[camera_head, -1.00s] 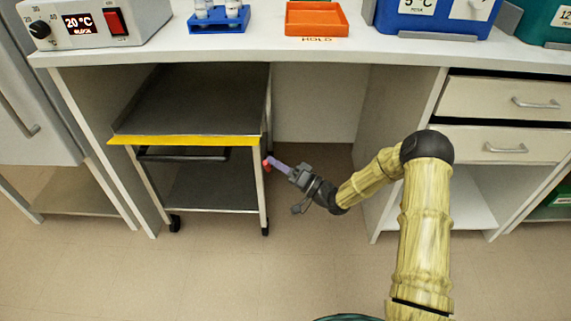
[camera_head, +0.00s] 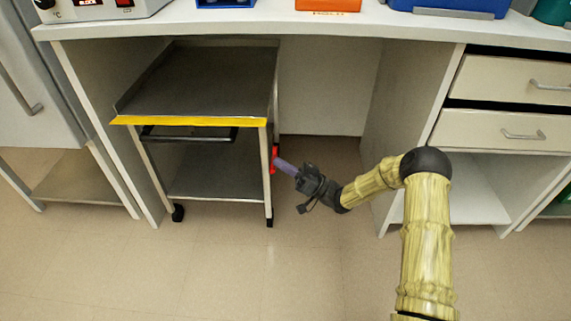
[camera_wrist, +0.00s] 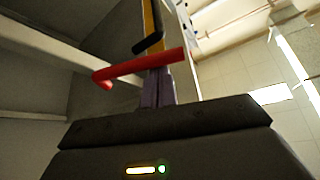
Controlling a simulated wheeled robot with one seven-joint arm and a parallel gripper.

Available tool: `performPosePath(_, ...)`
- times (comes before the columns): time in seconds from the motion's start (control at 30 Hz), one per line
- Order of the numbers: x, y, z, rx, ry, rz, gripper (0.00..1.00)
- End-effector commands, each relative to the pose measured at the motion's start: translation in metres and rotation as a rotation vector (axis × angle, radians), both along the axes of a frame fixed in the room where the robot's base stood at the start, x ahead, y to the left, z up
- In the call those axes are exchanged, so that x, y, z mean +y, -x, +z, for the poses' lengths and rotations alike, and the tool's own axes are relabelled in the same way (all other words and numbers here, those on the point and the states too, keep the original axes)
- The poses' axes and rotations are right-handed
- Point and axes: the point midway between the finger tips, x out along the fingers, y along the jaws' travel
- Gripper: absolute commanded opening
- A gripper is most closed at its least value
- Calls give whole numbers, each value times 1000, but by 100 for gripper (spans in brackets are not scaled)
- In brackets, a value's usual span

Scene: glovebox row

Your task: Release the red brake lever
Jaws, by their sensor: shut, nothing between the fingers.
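The red brake lever (camera_head: 273,159) is on the right front leg of the metal cart (camera_head: 195,120), below the yellow front edge. It also shows in the wrist view as a red bar (camera_wrist: 140,67) with a bent left end. My gripper (camera_head: 276,161) is at the cart's right side, its purple fingers pointing left at the lever. In the wrist view the fingers (camera_wrist: 158,88) are together, with their tips at or very near the red bar. I cannot tell whether they touch it. Nothing is held between them.
The cart stands on casters under the white bench (camera_head: 330,28). A black handle (camera_head: 190,134) sits under its yellow edge. Drawers (camera_head: 490,131) are at the right and a white cabinet (camera_head: 30,90) at the left. The floor (camera_head: 200,270) in front is clear.

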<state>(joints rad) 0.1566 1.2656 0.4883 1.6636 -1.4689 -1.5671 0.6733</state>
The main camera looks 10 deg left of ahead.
Motion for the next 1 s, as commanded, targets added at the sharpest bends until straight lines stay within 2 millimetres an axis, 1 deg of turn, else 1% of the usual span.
performPosePath(0.47, 1, 0, 2, 1, 0, 3, 0)
performPosePath(0.57, 1, -1, 10, 0, 0, 2, 0)
performPosePath(0.67, -1, -4, 24, -1, 0, 3, 0)
performPosePath(0.77, -4, -8, 42, -2, 0, 2, 0)
performPosePath(0.8, -9, -10, 41, 1, 1, 0, 0)
performPosePath(0.83, -16, -9, 34, 4, 2, -1, 0)
performPosePath(1.0, -46, -7, 17, 4, 1, 0, 0)
